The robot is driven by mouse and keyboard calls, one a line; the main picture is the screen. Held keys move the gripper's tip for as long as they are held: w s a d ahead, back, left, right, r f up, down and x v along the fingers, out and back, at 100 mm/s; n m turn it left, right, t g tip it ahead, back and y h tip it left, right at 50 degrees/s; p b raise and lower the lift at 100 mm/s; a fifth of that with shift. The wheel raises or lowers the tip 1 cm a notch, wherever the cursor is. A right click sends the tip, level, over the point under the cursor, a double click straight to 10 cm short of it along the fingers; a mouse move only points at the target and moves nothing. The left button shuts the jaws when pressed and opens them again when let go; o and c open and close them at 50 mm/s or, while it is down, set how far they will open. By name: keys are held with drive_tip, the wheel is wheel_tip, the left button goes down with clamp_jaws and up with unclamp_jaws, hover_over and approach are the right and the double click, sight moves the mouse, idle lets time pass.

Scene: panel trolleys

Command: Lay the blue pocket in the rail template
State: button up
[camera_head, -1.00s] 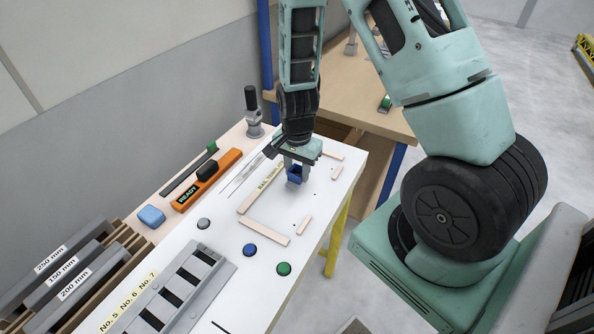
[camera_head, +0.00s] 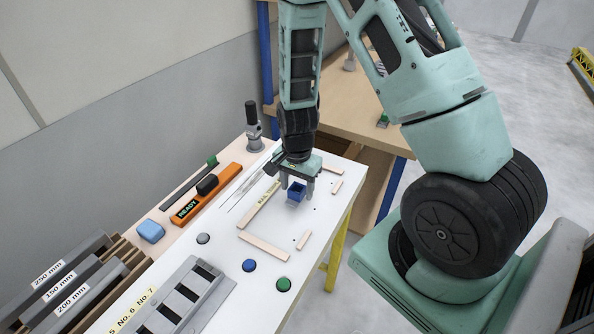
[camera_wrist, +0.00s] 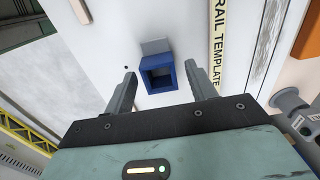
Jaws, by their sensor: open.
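The blue pocket (camera_head: 297,191), a small square open-topped box, sits on the white table top within the area marked by wooden strips. In the wrist view the blue pocket (camera_wrist: 158,74) lies just beyond and between my fingertips, with a grey tab on its far side. My gripper (camera_head: 301,190) is open above it; in the wrist view both fingers of my gripper (camera_wrist: 160,77) stand apart with clear gaps to the pocket. The rail template (camera_head: 263,246) is outlined by light wooden strips, and its label (camera_wrist: 218,45) reads "RAIL TEMPLATE".
A grey slotted rack (camera_head: 190,295) and grey, blue (camera_head: 249,265) and green (camera_head: 284,284) buttons are in front. An orange READY box (camera_head: 205,195) and a blue block (camera_head: 151,231) lie on the left. A dark-handled tool (camera_head: 253,125) stands at the back.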

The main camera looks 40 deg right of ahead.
wheel_tip(320, 180, up, 11)
drive_tip(key=s+a+r+n+y, duration=0.1)
drive_tip(key=s+a+r+n, duration=0.1)
drive_tip(key=a+r+n, duration=0.3)
drive_tip(key=s+a+n, duration=0.2)
drive_tip(key=a+n, duration=0.1)
drive_tip(key=a, duration=0.5)
drive_tip(key=s+a+r+n, duration=0.2)
drive_tip(key=s+a+n, duration=0.3)
drive_tip(key=s+n, duration=0.2)
drive_tip(key=s+a+r+n, duration=0.3)
drive_tip(key=s+a+n, duration=0.2)
drive_tip(key=s+n, duration=0.1)
drive_tip(key=shift+s+n+b, duration=0.3)
drive_tip(key=shift+s+n, duration=0.1)
drive_tip(key=shift+s, duration=0.45)
